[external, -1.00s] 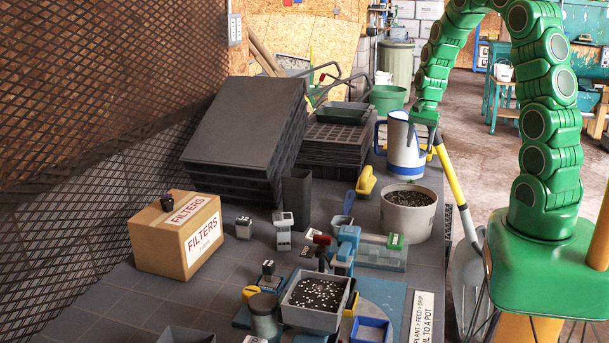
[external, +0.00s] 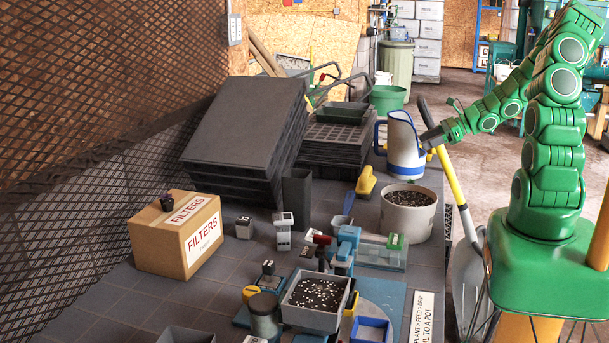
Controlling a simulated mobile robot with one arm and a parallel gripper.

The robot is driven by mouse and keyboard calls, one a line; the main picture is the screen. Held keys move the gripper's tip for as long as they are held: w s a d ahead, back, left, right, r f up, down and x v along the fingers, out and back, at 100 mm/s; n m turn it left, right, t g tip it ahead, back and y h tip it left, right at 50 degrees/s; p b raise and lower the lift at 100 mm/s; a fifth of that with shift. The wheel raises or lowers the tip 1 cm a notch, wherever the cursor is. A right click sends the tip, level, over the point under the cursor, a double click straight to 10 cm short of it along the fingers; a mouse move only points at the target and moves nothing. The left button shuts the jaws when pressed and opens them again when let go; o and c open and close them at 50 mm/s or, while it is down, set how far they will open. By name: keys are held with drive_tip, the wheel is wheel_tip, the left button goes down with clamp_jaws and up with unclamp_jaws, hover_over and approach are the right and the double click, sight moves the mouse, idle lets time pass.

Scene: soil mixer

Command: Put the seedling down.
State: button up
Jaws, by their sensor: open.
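My gripper (external: 436,128) is open and reaches in from the right, far from the seedling. It points left, close beside the white and blue jug (external: 402,150); I cannot tell whether it touches the jug. Nothing shows between its fingers.
A pot of dark grains (external: 408,227) stands below the jug. A square tray of speckled soil (external: 312,318) is at the front middle. Stacked black trays (external: 245,130) fill the back left. Bare tabletop (external: 150,310) lies before the box.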

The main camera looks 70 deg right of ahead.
drive_tip(key=s+d+r+m+t+h, duration=0.1)
drive_tip(key=d+m+h, duration=0.1)
drive_tip(key=m, duration=0.1)
approach(411, 181)
drive_tip(key=w, duration=0.2)
drive_tip(key=w+d+f, duration=0.1)
drive_tip(key=w, duration=0.1)
drive_tip(key=shift+d+f, duration=0.2)
drive_tip(key=shift+d, duration=0.05)
drive_tip(key=shift+x, duration=1.25)
drive_tip(key=shift+a+f+x, duration=0.1)
drive_tip(key=shift+a+x, duration=0.05)
drive_tip(key=shift+x, duration=0.7)
drive_tip(key=shift+a+f+x, duration=0.1)
drive_tip(key=shift+a+x, duration=0.1)
drive_tip(key=shift+x, duration=1.45)
clamp_jaws()
